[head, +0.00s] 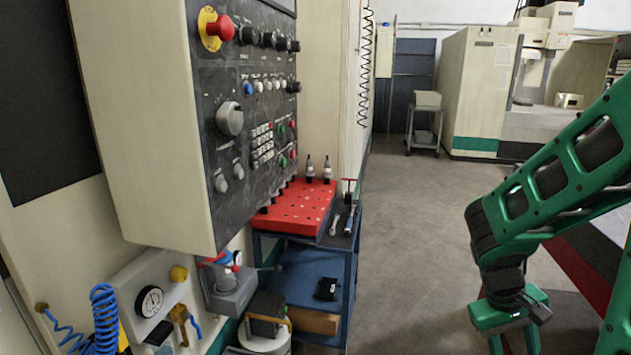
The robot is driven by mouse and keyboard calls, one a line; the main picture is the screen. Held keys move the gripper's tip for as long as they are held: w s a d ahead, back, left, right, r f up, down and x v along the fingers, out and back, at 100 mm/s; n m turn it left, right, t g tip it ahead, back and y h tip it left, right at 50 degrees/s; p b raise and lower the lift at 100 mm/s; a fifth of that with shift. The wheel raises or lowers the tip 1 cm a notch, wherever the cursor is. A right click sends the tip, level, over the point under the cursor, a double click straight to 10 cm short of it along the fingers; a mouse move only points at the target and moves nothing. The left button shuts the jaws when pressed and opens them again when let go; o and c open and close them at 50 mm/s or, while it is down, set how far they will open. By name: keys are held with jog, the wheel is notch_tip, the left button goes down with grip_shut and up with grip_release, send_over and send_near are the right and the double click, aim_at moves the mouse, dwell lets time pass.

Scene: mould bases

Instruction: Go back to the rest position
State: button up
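My green arm comes in from the right edge and bends down at its wrist. My gripper (514,343) hangs at the bottom right, pointing down over the floor. The upper parts of its two fingers show apart, but the tips are cut off by the bottom edge. I cannot tell whether it is open or shut. No held object shows in the visible part.
A machine control panel (255,120) with a red stop button stands at the left. A blue cart (349,290) with a red tool-holder block (303,207) stands left of my arm. Bare floor (410,230) lies between the cart and my arm. A large machine (475,90) stands behind.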

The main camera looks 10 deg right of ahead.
jog(key=s+a+r+m+t+y, duration=0.2)
jog(key=s+a+r+m+y, duration=0.1)
jog(key=s+r, duration=0.6)
jog(key=shift+a+r+m+y, duration=0.3)
jog(key=shift+m+y, duration=0.2)
jog(key=shift+m, duration=0.4)
